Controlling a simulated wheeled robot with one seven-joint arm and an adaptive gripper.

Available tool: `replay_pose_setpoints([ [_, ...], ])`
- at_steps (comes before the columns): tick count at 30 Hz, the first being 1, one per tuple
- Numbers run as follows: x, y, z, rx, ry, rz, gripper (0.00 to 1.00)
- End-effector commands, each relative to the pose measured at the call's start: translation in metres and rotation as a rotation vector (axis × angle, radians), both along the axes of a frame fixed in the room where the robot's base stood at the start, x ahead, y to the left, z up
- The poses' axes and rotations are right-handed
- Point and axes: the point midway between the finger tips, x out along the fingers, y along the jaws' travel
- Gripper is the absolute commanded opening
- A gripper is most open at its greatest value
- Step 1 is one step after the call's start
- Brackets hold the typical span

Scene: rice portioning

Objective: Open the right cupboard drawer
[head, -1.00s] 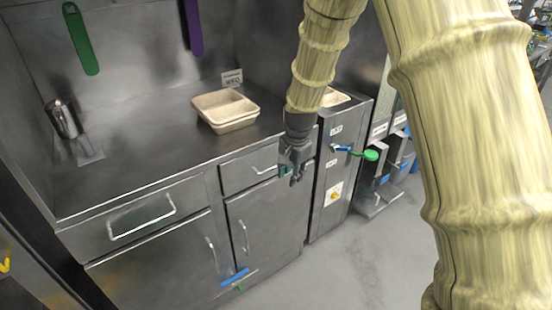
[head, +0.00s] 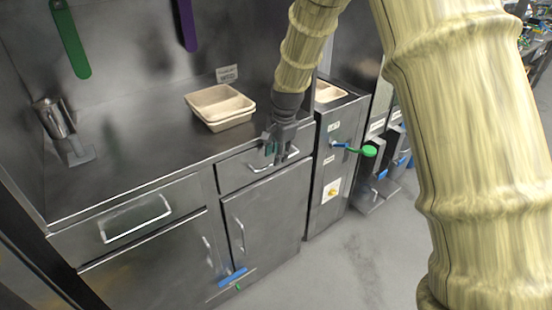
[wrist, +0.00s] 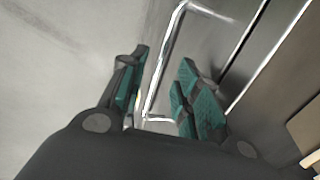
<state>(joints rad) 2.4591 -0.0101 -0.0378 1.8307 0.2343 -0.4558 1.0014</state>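The right cupboard drawer (head: 236,179) is a steel front under the counter and looks shut. Its bar handle (head: 291,155) is pale metal and also shows in the wrist view (wrist: 158,75). My gripper (head: 271,155) is at the drawer front, overlapping the handle in the head view. In the wrist view my gripper (wrist: 163,65) has its two green-padded fingers apart, one on each side of the handle bar. The bar shows a gap to both fingers. Part of the handle is hidden behind the gripper in the head view.
The left drawer (head: 185,195) is shut, with doors below both drawers. A steel unit with a green-knobbed lever (head: 369,151) stands right. Floor (head: 340,265) in front is clear.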

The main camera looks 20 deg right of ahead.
Motion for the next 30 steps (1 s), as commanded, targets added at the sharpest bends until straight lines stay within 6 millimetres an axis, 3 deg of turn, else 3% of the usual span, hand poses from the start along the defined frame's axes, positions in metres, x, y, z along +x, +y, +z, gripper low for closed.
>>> replay_pose_setpoints([
  [7,0.004,0.001,-0.022,0.000,0.000,0.000,0.32],
  [18,0.005,0.002,-0.027,0.000,0.000,0.000,0.32],
  [19,0.005,0.002,-0.027,0.000,0.000,0.000,0.30],
  [24,0.005,0.001,-0.027,0.000,0.000,0.001,0.00],
  [30,0.005,0.002,-0.027,0.000,0.000,0.000,0.00],
])
